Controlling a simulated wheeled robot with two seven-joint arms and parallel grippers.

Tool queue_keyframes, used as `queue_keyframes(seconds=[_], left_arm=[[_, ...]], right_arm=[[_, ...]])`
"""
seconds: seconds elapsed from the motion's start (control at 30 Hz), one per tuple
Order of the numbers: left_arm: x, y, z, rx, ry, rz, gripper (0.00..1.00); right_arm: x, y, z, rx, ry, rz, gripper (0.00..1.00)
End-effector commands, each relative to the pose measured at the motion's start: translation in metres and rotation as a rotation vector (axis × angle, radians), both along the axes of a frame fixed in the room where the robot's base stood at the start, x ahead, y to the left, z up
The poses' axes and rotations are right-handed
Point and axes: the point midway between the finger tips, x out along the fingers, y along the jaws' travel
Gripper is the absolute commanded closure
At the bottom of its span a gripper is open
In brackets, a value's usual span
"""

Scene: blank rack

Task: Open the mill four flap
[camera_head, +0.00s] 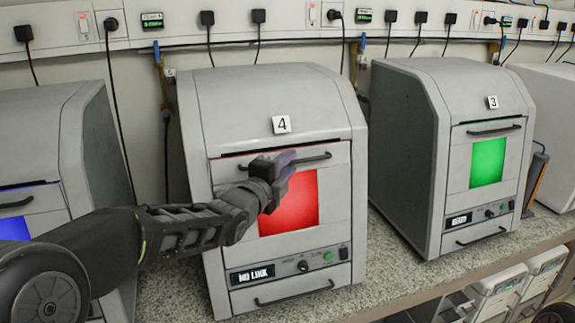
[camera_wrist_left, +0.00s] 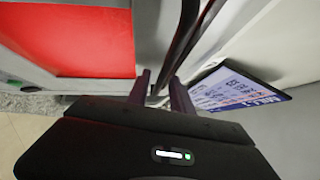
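Mill four (camera_head: 270,100) is a grey cabinet with a "4" label. Its front flap (camera_head: 335,195) has a red window (camera_head: 290,205) and a dark bar handle (camera_head: 315,160) along its top. My right gripper is not in view.
Mill three (camera_head: 408,140), with a green window, stands to the right. Another mill (camera_head: 45,135) with a blue window stands at the left. All stand on a speckled counter (camera_head: 385,262). Plugs and cables hang from a wall rail (camera_head: 180,30) behind.

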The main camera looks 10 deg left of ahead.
Motion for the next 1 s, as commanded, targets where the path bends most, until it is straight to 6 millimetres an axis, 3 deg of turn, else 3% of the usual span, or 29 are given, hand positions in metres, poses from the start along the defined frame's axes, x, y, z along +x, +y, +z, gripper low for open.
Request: queue_keyframes(seconds=[0.3,1.0], left_arm=[[-0.0002,0.0000,0.0000,0.000,0.000,0.000,1.00],[-0.0002,0.0000,0.0001,0.000,0.000,0.000,1.00]], right_arm=[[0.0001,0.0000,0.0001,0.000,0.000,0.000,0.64],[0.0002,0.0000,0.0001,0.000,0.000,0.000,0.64]])
